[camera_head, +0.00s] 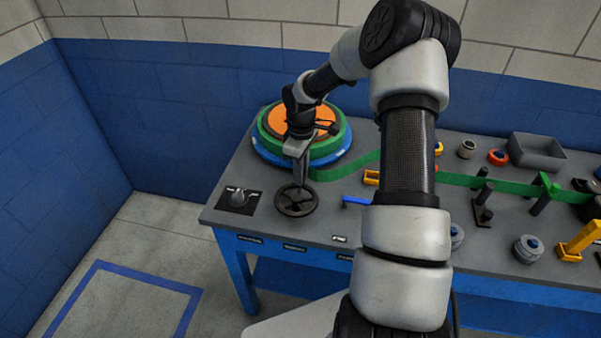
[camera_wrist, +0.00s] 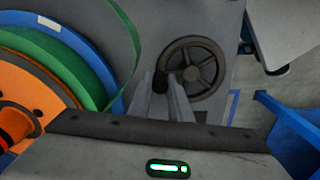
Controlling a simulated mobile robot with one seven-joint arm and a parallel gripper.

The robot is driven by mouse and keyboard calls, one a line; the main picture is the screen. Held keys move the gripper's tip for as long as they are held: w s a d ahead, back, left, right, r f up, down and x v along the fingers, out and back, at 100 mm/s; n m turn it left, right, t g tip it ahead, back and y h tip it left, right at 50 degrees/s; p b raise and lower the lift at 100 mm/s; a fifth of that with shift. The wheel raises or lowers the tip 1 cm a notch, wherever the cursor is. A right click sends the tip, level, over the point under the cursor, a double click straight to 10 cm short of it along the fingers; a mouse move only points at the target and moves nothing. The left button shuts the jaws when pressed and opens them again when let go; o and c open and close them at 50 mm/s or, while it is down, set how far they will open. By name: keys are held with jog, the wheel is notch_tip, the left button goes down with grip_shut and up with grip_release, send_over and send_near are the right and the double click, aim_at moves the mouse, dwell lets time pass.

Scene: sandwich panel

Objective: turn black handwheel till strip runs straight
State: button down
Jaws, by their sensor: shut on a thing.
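The black handwheel (camera_head: 297,201) lies flat near the front left of the grey bench top. In the wrist view the black handwheel (camera_wrist: 194,69) shows its spokes and rim. My gripper (camera_head: 300,184) reaches down to the wheel's back edge. In the wrist view my gripper (camera_wrist: 167,84) is shut on the wheel's dark upright knob (camera_wrist: 160,84). The green strip (camera_head: 345,167) leaves the reel and runs right, passing behind my arm. It bends near the reel, and the green strip (camera_head: 460,180) shows again to the right of my arm. The part behind my arm is hidden.
The reel, orange, green and blue (camera_head: 262,145), stands behind the wheel. A grey knob on a dark plate (camera_head: 238,200) sits left of it. Posts (camera_head: 482,205), a grey bin (camera_head: 536,152) and a yellow bracket (camera_head: 580,240) stand at right. The floor left of the bench is clear.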

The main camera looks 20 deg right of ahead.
aim_at(314, 192)
jog(key=m, duration=0.1)
jog(key=s+d+m+b, duration=0.1)
jog(key=m, duration=0.2)
jog(key=shift+s+d+m+b, duration=0.3)
jog(key=shift+s+b, duration=0.05)
jog(key=shift+b, duration=0.05)
jog(key=m, duration=0.1)
jog(key=s+m+b, duration=0.1)
jog(key=m, duration=0.1)
jog(key=shift+s+d, duration=0.25)
jog(key=shift+d, duration=0.1)
jog(key=shift+s+m+b, duration=0.25)
jog(key=shift+s+m, duration=0.05)
jog(key=shift+m, duration=0.4)
jog(key=shift+s+m+b, duration=0.2)
jog(key=shift+s+m, duration=0.1)
jog(key=shift+m, duration=0.4)
jog(key=c, duration=1.6)
grip_release()
jog(key=shift+c, duration=0.2)
notch_tip(314, 192, up, 18)
jog(key=shift+f+p, duration=0.25)
jog(key=shift+p, duration=0.15)
